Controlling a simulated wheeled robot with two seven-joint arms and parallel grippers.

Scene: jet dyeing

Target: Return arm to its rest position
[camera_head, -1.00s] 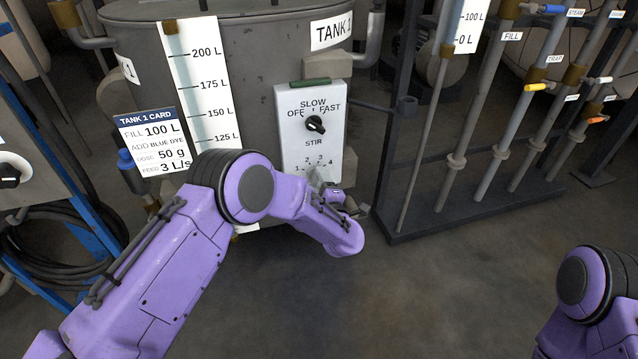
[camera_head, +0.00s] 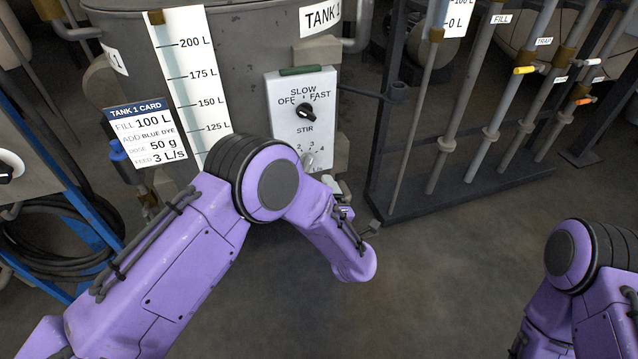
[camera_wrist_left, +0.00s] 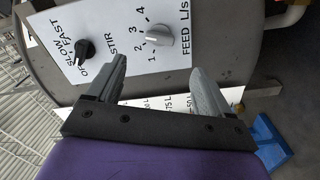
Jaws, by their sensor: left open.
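My left arm (camera_head: 270,190) reaches in from the left in front of the tank 1 panel. My left gripper (camera_wrist_left: 158,78) shows in the left wrist view with its two grey fingers spread and nothing between them. In that view its fingers are below the white control panel (camera_wrist_left: 105,35), apart from the knobs. In the head view the arm hides most of this gripper. My right arm (camera_head: 585,285) is at the lower right; its gripper is out of view.
The panel (camera_head: 302,135) carries a black stir knob (camera_head: 306,112) and a grey feed knob (camera_head: 308,160). A tank card (camera_head: 147,135) and a level scale (camera_head: 190,75) are on the left. A pipe rack (camera_head: 470,200) stands at the right. The floor (camera_head: 440,280) between the arms is clear.

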